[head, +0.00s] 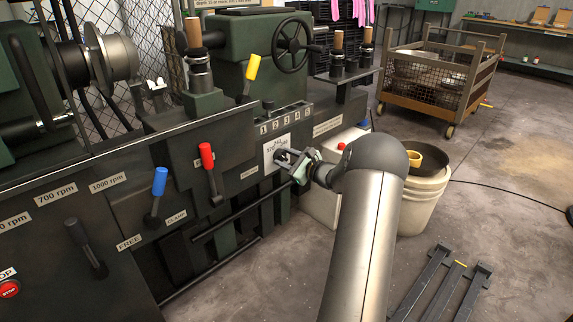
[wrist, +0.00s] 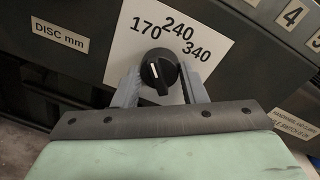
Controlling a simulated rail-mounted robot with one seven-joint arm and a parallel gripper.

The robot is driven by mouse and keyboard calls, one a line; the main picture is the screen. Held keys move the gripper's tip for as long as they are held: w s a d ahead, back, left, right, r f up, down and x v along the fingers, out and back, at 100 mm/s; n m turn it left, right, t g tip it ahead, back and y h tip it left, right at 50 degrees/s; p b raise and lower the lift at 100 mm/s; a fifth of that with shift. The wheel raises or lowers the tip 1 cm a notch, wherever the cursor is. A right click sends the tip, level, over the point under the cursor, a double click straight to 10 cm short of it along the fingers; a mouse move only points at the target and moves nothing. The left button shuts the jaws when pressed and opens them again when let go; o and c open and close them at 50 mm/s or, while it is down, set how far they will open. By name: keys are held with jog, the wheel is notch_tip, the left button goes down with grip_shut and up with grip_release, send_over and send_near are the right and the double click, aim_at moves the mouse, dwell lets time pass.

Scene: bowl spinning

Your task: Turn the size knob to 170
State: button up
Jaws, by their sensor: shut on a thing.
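The size knob (wrist: 160,70) is round and black with a short white mark. It sits on a white plate (wrist: 118,45) printed 170, 240 and 340, with 170 at upper left, 240 above and 340 at upper right. The mark is on the left part of the knob's face; I cannot tell exactly which number it points at. My gripper (wrist: 160,78) is shut on the knob, one grey finger at each side. In the head view my gripper (head: 296,163) reaches the plate (head: 276,148), and the knob is mostly hidden there.
A "DISC mm" label (wrist: 60,32) is left of the plate. Red (head: 208,158), blue (head: 159,183) and yellow (head: 252,68) levers stand on the machine to the left and above. A white container (head: 322,205) and a bucket (head: 427,195) stand on the floor near my arm.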

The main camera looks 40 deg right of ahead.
jog(key=shift+o, duration=0.2)
jog(key=shift+n+b, duration=0.4)
jog(key=shift+n, duration=0.2)
jog(key=shift+c, duration=0.2)
jog(key=o, duration=1)
jog(key=shift+s, duration=0.15)
jog(key=s+d+p, duration=0.3)
jog(key=s+p, duration=0.1)
jog(key=s, duration=1.3)
jog(key=shift+r+p, duration=0.3)
jog(key=shift+r, duration=0.15)
